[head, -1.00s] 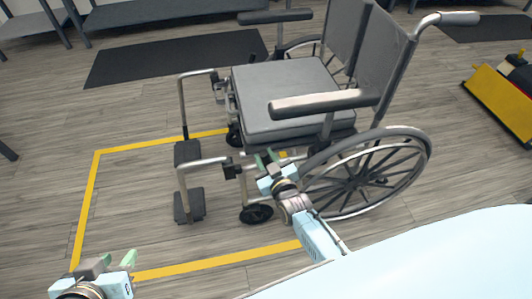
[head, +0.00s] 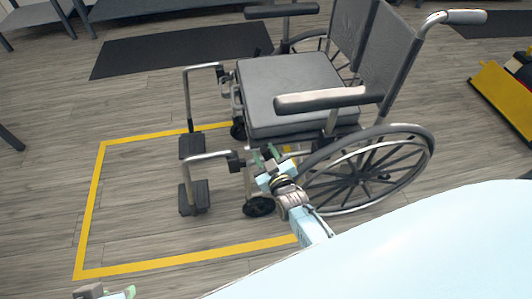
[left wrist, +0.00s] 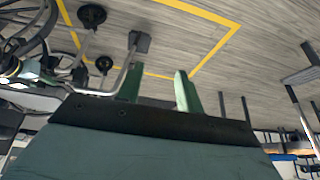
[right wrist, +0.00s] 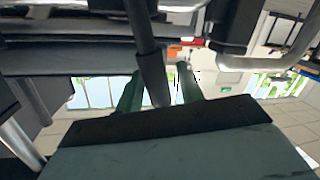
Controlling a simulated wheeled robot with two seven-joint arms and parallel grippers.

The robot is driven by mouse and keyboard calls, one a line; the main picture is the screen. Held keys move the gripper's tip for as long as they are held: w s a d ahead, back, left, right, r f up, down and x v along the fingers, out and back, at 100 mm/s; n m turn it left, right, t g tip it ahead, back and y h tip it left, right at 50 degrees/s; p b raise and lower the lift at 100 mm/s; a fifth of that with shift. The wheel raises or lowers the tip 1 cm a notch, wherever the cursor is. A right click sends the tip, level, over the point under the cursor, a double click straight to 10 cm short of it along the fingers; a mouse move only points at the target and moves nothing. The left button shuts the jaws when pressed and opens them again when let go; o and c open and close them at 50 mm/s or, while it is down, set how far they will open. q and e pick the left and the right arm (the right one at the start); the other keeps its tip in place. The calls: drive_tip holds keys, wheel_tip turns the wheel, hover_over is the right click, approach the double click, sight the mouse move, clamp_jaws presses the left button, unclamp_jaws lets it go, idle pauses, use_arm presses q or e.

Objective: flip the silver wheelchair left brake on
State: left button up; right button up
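The silver wheelchair (head: 292,95) stands facing left, its left side towards me, with a grey seat and large left wheel (head: 360,180). My right gripper (head: 266,158) is at that side, below the armrest and just ahead of the large wheel. In the right wrist view its two green fingers (right wrist: 158,90) are open, with a dark round-tipped lever (right wrist: 150,72), apparently the left brake, between them; contact cannot be told. In the head view the lever is not clear. My left gripper (left wrist: 157,88) is open and empty, low at the head view's bottom left edge.
The left footrest (head: 200,195) and front caster (head: 258,206) are close to my right gripper. Yellow floor tape (head: 190,260) runs around the chair's front. A yellow and black object (head: 505,100) stands at the right.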

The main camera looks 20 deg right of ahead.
drive_tip(key=shift+o, duration=1)
drive_tip(key=shift+s+r, duration=0.1)
drive_tip(key=shift+s, duration=0.4)
drive_tip(key=shift+s+r+p, duration=0.25)
drive_tip(key=shift+s+p, duration=0.6)
drive_tip(key=shift+s, duration=0.4)
use_arm(q)
drive_tip(key=a+f+g+p, duration=0.1)
drive_tip(key=a+f, duration=0.1)
drive_tip(key=f, duration=0.3)
drive_tip(key=s+a+f+g+y+p, duration=0.1)
drive_tip(key=a+f+p, duration=0.1)
drive_tip(key=f, duration=0.4)
drive_tip(key=shift+s, duration=0.25)
use_arm(e)
drive_tip(key=s+r, duration=0.1)
drive_tip(key=s, duration=0.8)
drive_tip(key=shift+s+a, duration=0.4)
use_arm(q)
drive_tip(key=shift+a, duration=0.1)
